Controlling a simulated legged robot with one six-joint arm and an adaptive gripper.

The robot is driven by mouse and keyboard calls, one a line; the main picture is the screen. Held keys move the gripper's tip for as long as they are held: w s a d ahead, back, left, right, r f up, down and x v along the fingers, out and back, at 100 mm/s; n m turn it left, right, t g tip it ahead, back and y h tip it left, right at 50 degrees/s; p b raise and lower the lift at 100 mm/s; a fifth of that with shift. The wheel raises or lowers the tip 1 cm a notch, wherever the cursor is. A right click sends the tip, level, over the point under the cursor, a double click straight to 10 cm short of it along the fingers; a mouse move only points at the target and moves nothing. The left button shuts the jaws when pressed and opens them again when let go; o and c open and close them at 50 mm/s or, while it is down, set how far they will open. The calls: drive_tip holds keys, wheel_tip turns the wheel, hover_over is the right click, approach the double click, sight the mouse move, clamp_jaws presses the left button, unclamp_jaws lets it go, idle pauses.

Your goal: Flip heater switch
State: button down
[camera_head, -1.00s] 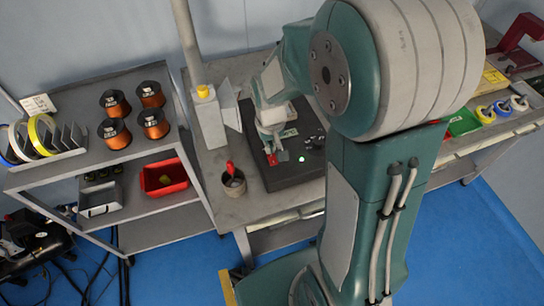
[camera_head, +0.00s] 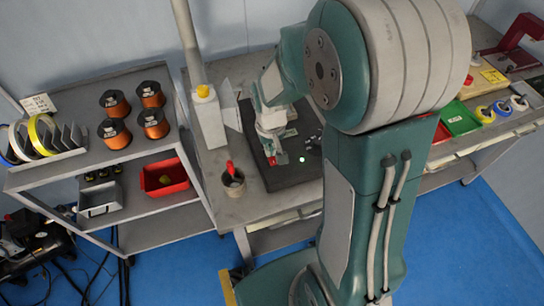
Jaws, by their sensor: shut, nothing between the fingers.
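My gripper (camera_head: 277,157) is at the end of my arm, low over a dark base plate (camera_head: 291,178) on the workbench. It is shut with nothing in it. Small red marks show by the fingertips. A small bright green-white light (camera_head: 302,159) shows on the dark plate just right of the gripper. I cannot make out a heater switch for certain; my gripper and arm hide part of the plate. Whether the fingertips touch anything cannot be told.
A cup with a red-handled tool (camera_head: 233,182) stands left of the plate. A shelf with copper wire spools (camera_head: 115,103) is at left. Trays and colored rolls (camera_head: 484,114) lie on the right bench.

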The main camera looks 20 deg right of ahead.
drive_tip(key=shift+f, duration=0.15)
drive_tip(key=shift+r, duration=3.55)
drive_tip(key=shift+s+r, duration=0.1)
drive_tip(key=shift+r, duration=0.15)
drive_tip(key=s+r+t, duration=0.5)
drive_tip(key=s+r, duration=0.8)
drive_tip(key=s, duration=0.1)
drive_tip(key=shift+t, duration=0.3)
